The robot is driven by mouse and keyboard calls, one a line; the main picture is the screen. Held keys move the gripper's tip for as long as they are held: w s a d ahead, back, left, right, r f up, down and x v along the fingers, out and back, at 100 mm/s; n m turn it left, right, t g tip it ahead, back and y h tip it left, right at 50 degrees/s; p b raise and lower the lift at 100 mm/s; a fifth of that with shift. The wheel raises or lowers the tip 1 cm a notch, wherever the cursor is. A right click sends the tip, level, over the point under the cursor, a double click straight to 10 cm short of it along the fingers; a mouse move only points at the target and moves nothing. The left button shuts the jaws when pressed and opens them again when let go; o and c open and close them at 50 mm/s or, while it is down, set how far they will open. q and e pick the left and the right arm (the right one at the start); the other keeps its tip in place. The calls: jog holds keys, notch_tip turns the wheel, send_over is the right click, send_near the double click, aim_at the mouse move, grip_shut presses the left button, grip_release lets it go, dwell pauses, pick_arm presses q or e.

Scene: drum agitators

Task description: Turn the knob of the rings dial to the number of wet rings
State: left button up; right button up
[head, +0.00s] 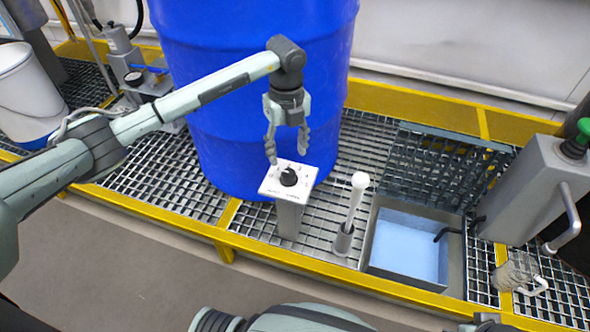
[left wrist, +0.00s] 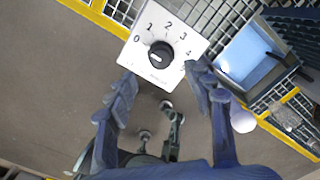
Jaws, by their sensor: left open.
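The rings dial is a white plate (head: 272,186) on a grey post, with a round black knob (head: 289,177). In the left wrist view the knob (left wrist: 160,56) sits below the numbers 0 to 4 on the plate (left wrist: 190,62). A pale mark shows on the knob; it seems to lie on the side towards 0, but I cannot tell exactly. My left gripper (head: 287,144) is open and empty above the dial, its fingers pointing down, apart from the knob. In the left wrist view its fingers (left wrist: 162,88) are spread below the knob. I cannot make out any wet rings.
A white-topped rod (head: 354,204) stands in a grey holder right of the dial. Beyond it is an open basin (head: 374,253) with pale blue liquid. A big blue drum (head: 240,95) stands close behind the dial. A grey box with a green knob (head: 583,130) is at right.

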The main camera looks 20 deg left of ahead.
aim_at(289, 172)
pick_arm(q)
notch_tip(289, 172, down, 6)
jog(key=shift+f, duration=0.6)
pick_arm(e)
jog(key=shift+a+r, duration=0.1)
jog(key=shift+r, duration=0.15)
pick_arm(q)
jog(key=shift+c, duration=0.3)
pick_arm(e)
jog(key=shift+w+r, duration=0.1)
pick_arm(q)
jog(key=c, duration=1.1)
pick_arm(e)
jog(key=shift+f, duration=0.2)
